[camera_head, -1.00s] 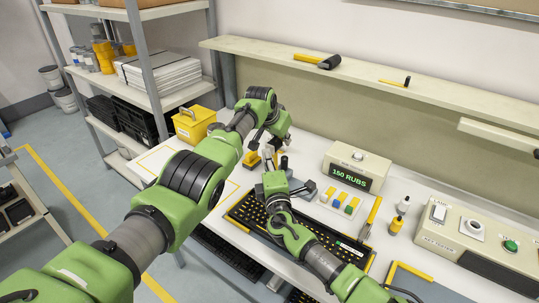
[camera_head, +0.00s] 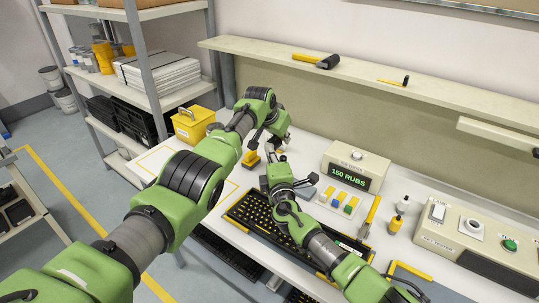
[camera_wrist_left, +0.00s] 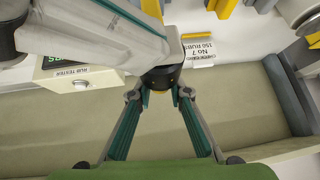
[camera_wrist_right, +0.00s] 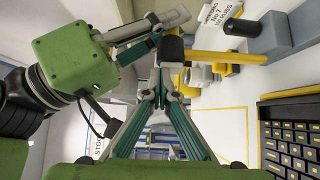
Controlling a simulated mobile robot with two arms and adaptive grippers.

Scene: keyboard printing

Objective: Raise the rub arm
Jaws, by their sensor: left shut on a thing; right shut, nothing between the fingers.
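My left gripper (camera_wrist_left: 160,85) is shut on a dark knob-like piece (camera_wrist_left: 161,77), its two fingers meeting there. A yellow bar (camera_wrist_right: 228,57), apparently the rub arm, runs level in the right wrist view beside a grey block (camera_wrist_right: 262,36). Its link to the held piece is hidden. My right gripper (camera_wrist_right: 165,75) is shut and empty, its fingertips close to my left gripper. In the head view both grippers are close together at the bench's back left, largely hidden by my arms. A counter box (camera_head: 354,168) reads "150 RUBS".
A black keyboard (camera_head: 256,222) lies under my right arm. A pad with coloured blocks (camera_head: 341,199), a yellow-handled tool (camera_head: 371,213) and a button panel (camera_head: 466,236) are to the right. A yellow box (camera_head: 193,125) stands behind left. A shelf (camera_head: 400,91) runs above the bench.

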